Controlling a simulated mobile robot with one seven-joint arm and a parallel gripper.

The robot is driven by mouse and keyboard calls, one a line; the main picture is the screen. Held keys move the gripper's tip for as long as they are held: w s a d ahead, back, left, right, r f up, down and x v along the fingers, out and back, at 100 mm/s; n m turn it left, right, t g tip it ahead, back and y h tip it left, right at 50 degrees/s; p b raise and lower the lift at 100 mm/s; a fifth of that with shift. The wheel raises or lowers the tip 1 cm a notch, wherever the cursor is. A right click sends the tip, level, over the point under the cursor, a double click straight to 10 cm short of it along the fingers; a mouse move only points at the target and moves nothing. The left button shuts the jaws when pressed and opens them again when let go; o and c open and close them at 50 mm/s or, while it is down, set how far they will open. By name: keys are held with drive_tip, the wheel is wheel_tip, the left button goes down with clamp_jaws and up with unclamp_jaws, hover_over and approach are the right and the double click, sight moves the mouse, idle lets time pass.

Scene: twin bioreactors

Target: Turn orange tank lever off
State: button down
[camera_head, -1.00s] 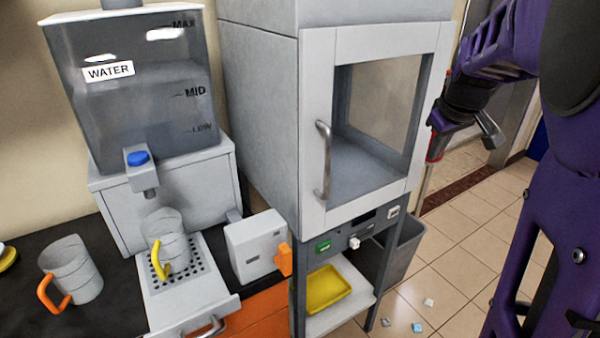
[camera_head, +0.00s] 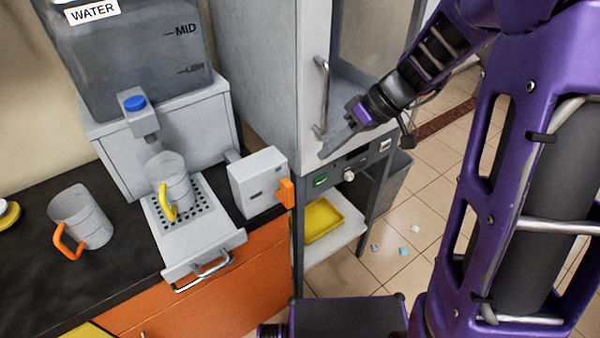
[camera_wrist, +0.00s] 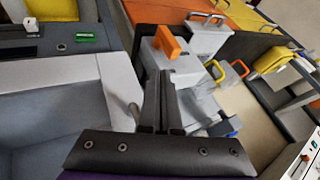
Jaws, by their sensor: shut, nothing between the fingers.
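The orange lever (camera_head: 286,193) sits on the right side of a small white box (camera_head: 257,182) on the counter, beside the cabinet. In the wrist view the orange lever (camera_wrist: 167,42) is just beyond my fingertips, on the white box (camera_wrist: 155,58). My gripper (camera_head: 327,152) is shut and empty, in front of the cabinet's lower edge, above and right of the lever and apart from it. In the wrist view my gripper's fingers (camera_wrist: 161,78) lie together, pointing toward the box. The water tank (camera_head: 130,70) with a blue knob (camera_head: 134,103) stands behind, left of the box.
A clear mug with a yellow handle (camera_head: 172,180) stands on the drip tray (camera_head: 197,232); one with an orange handle (camera_head: 85,217) stands left. The cabinet door handle (camera_head: 321,95) is close to my gripper. A yellow tray (camera_head: 325,220) lies on the shelf below the cabinet.

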sight(283, 189)
drive_tip(key=shift+f, duration=0.1)
drive_tip(key=x, duration=0.9)
drive_tip(key=shift+a+f, duration=0.3)
drive_tip(key=shift+w, duration=0.1)
